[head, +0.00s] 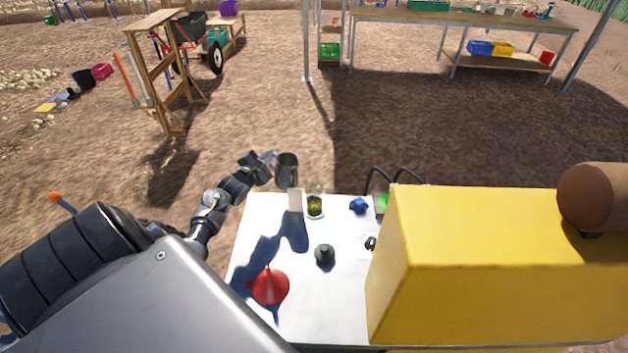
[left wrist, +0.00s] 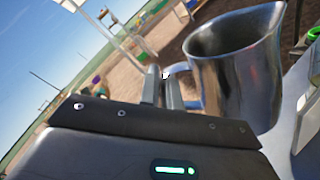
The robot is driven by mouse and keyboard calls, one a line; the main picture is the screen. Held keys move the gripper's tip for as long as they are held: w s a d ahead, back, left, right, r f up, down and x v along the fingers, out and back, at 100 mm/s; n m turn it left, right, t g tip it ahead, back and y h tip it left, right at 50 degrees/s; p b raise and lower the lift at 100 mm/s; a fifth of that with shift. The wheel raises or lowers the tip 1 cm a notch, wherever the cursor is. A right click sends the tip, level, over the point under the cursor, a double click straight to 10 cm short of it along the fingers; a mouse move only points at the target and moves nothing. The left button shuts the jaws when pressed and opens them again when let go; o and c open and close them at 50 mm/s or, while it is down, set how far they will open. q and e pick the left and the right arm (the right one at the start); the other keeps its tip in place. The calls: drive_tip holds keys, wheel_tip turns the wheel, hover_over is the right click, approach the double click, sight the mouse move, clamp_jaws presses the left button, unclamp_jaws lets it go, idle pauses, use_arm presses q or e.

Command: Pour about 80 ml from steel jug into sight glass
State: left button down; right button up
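The steel jug (head: 288,168) is held up by the far left corner of the white table, and looks roughly upright in the head view. My left gripper (head: 264,164) is shut on its handle side. In the left wrist view the fingers (left wrist: 163,88) meet the handle of the jug (left wrist: 240,70); its contents are hidden. A small glass with yellow-green content (head: 315,206), apparently the sight glass, stands on the table to the right of and nearer than the jug. My right gripper is not in view.
On the white table (head: 335,300) are a pale block (head: 295,199), a red funnel (head: 270,286), a black knobbed piece (head: 325,254) and a blue piece (head: 358,205). A large yellow body (head: 480,265) covers the table's right side. The table's middle is fairly clear.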

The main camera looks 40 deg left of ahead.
use_arm(q)
wheel_tip(320, 180, down, 7)
drive_tip(key=a+n+b, duration=0.1)
drive_tip(key=b, duration=0.3)
drive_tip(key=shift+a+f, duration=0.1)
